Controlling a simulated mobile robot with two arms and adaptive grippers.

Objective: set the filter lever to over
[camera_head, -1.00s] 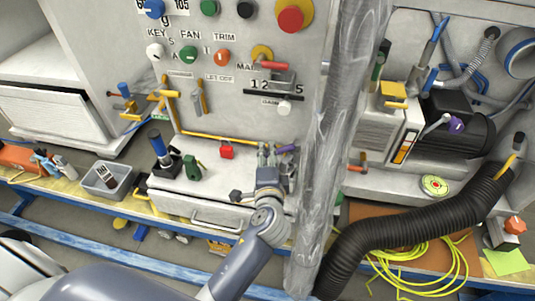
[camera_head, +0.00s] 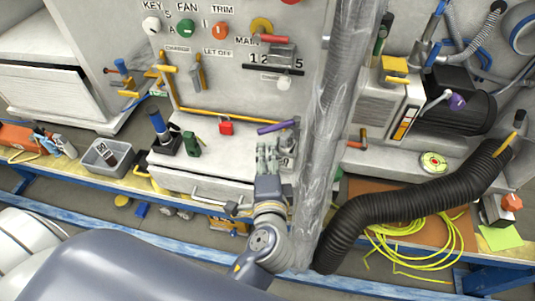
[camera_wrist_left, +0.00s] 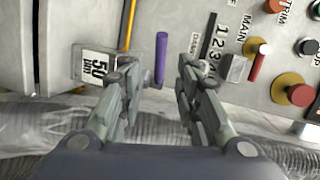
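No label reading "filter" can be made out. A purple handle (camera_head: 276,127) lies nearly level at the lower right of the grey panel; it shows in the left wrist view (camera_wrist_left: 161,58) as an upright bar. My left gripper (camera_head: 267,150) is just below and in front of this handle. In the left wrist view my left gripper (camera_wrist_left: 157,72) has its fingers apart, with the handle seen beyond the gap and nothing held. A second purple-ended lever (camera_head: 457,102) sits on the black motor at the right. My right gripper is not in view.
A wrapped vertical pipe (camera_head: 325,140) stands close right of my left gripper. A black ribbed hose (camera_head: 410,208) crosses at the right. A drawer front (camera_head: 215,187) is below.

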